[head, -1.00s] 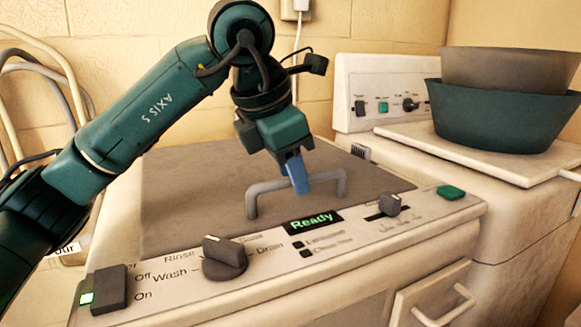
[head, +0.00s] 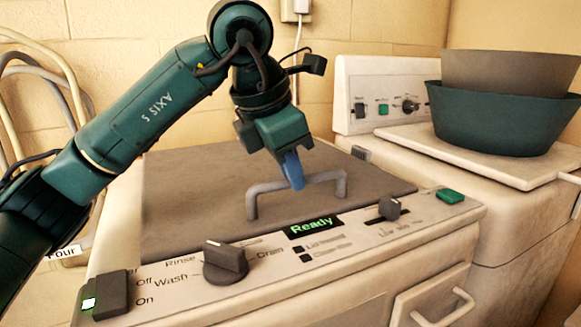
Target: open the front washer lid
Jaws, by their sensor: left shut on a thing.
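The front washer's lid (head: 190,195) is a dark grey flat panel on top of the washer, lying closed and level with the top. A grey bar handle (head: 325,177) stands up near its front edge. My left gripper (head: 294,172) reaches down from above, and its blue fingers are shut on the middle of the handle bar. The fingertips partly hide the bar. My right gripper is not in view.
The control panel in front has a dark knob (head: 225,262), a green Ready display (head: 312,224) and a switch (head: 108,294). A second machine at right carries stacked tubs (head: 500,118). A wall stands behind; hoses (head: 40,85) hang at left.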

